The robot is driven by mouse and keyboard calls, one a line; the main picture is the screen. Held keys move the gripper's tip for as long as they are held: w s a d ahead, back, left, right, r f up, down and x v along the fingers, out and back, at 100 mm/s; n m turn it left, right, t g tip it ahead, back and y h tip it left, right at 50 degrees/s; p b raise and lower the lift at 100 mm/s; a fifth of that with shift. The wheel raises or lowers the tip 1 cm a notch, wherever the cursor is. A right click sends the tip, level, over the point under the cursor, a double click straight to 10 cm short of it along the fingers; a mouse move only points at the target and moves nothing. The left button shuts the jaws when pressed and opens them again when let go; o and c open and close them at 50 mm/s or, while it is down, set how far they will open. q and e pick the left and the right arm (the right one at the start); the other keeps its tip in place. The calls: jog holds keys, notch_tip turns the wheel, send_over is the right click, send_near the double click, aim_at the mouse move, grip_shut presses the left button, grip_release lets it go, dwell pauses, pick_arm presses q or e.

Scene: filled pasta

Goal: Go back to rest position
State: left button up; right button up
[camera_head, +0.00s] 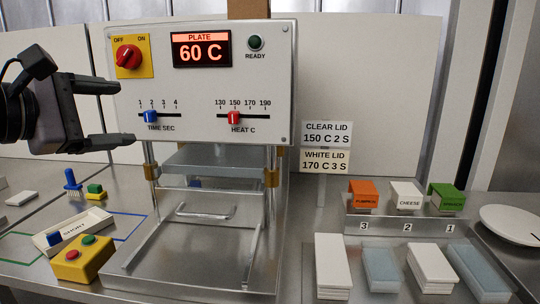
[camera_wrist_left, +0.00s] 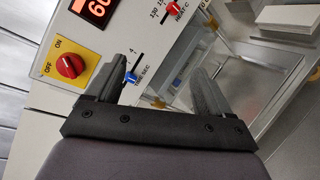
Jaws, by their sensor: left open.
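My left gripper (camera_head: 112,115) is open and empty in front of the left part of the press's control panel (camera_head: 205,85). Its two fingers lie above and below each other, by the blue time slider (camera_head: 152,116). In the left wrist view the open fingers (camera_wrist_left: 160,88) point at the panel, with the blue slider (camera_wrist_left: 131,77) between them near the left finger; I cannot tell whether they touch. The red heat slider (camera_head: 233,117) is near the 150 mark. The display (camera_head: 201,49) reads PLATE 60 C. My right gripper is not in view.
A yellow box with red and green buttons (camera_head: 82,259) stands at the front left. A "SHORT" tray (camera_head: 72,231) is behind it. Orange (camera_head: 364,195), white (camera_head: 406,196) and green (camera_head: 446,198) holders stand at right, behind white and clear lid stacks. A plate (camera_head: 512,222) is far right.

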pick_arm(q)
jog(key=s+d+f+n+g+h, duration=0.1)
jog(key=s+d+f+n+h, duration=0.1)
jog(key=d+f+n+h, duration=0.5)
jog(key=s+d+f+n+h, duration=0.25)
jog(key=d+f+n, duration=0.25)
jog(key=f+n, duration=0.45)
jog(key=s+a+f+n+t+y, duration=0.25)
jog(key=f+n+y, duration=0.35)
jog(key=f+n, duration=0.6)
jog(key=s+a+f+n+t+y, duration=0.15)
jog(key=a+f+n+y, duration=0.35)
jog(key=f+n, duration=0.7)
jog(key=s+f+n+g+y+p, duration=0.1)
jog(key=s+f+n+g+y, duration=0.2)
jog(key=s+f+n+g, duration=0.3)
jog(key=s+f+n, duration=0.4)
jog(key=s+f, duration=0.3)
jog(key=f, duration=0.2)
jog(key=shift+s+d+f+n+y, duration=0.15)
jog(key=shift+s+d+n+y, duration=0.15)
jog(key=shift+d+n+y, duration=0.05)
